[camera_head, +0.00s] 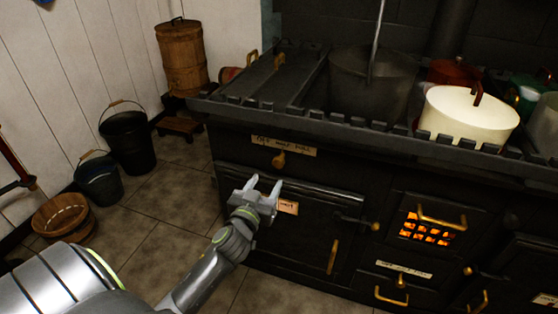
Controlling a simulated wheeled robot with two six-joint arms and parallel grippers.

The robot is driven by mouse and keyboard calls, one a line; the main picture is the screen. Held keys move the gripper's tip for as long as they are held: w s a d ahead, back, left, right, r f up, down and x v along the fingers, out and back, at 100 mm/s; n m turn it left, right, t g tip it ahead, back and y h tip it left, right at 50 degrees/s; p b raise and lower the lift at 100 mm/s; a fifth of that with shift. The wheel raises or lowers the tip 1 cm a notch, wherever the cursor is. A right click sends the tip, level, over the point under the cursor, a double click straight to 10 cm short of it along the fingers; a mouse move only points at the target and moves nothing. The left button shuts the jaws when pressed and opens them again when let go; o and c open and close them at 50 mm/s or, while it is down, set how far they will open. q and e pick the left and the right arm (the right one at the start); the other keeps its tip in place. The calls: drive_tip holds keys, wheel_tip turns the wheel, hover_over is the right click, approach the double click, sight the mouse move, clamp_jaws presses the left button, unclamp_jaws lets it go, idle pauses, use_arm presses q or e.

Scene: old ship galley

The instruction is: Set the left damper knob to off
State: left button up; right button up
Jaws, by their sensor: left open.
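The left damper knob (279,160) is a small brass knob on the black front of the stove, under a paper label (284,146) with handwriting that seems to begin with "off". I cannot tell clearly which mark the knob points at. My left gripper (264,184) is open and empty, just below and slightly left of the knob, in front of the upper part of the left oven door (300,232). Its two fingers point up towards the knob and appear apart from it. My right gripper is not in view.
A fire grate (424,230) glows at the right. Buckets (127,140) stand on the left floor. Free tiled floor (165,215) lies between.

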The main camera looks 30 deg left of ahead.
sight(277, 164)
use_arm(q)
drive_tip(key=x, duration=1.1)
drive_tip(key=shift+s, duration=0.1)
clamp_jaws()
